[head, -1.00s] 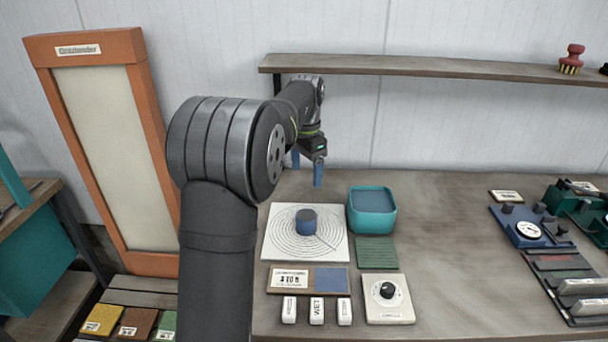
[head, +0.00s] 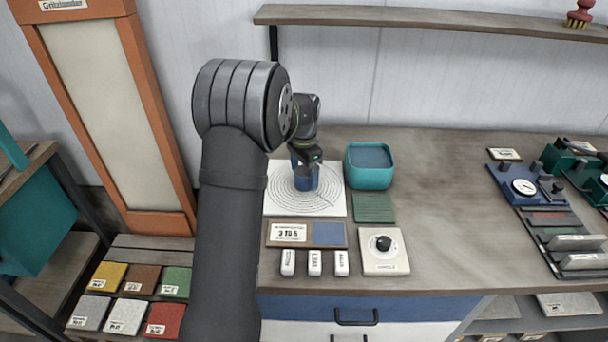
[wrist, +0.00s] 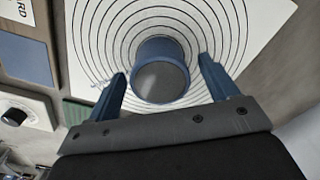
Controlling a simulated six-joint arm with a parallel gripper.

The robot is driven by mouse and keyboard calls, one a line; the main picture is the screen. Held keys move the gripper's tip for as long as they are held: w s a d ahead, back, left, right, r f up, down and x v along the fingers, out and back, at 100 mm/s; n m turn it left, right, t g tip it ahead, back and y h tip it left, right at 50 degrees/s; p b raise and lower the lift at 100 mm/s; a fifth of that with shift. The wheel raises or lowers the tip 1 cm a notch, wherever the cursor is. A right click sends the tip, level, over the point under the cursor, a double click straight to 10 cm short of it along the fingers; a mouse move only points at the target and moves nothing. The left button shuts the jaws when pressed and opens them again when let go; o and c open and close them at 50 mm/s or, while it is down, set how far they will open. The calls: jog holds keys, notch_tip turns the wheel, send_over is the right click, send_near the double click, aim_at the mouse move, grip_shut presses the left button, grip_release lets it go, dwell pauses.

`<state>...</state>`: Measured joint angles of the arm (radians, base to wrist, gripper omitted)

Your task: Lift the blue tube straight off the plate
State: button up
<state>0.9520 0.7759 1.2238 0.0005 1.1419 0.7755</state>
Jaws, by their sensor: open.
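The blue tube (head: 305,180) stands upright on the white plate with dark concentric rings (head: 330,205), near its middle. In the wrist view the tube (wrist: 160,70) shows a blue rim and a grey top, with the ringed plate (wrist: 245,15) around it. My gripper (head: 306,178) is over the plate at the tube. In the wrist view my gripper (wrist: 163,80) is open, one blue finger on each side of the tube, with gaps visible between fingers and tube. In the head view the fingers partly hide the tube.
A teal tub (head: 369,170) stands close to the plate's right, with a green ribbed pad (head: 373,208) in front of it. A label board (head: 290,233), white blocks (head: 314,262) and a dial box (head: 384,250) lie nearer. A shelf (head: 430,24) runs behind.

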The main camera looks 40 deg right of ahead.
jog(key=shift+f, duration=0.65)
jog(key=c, duration=1.3)
jog(key=shift+o, duration=0.2)
jog(key=shift+r, duration=0.1)
notch_tip(320, 180, up, 10)
dwell(2.8)
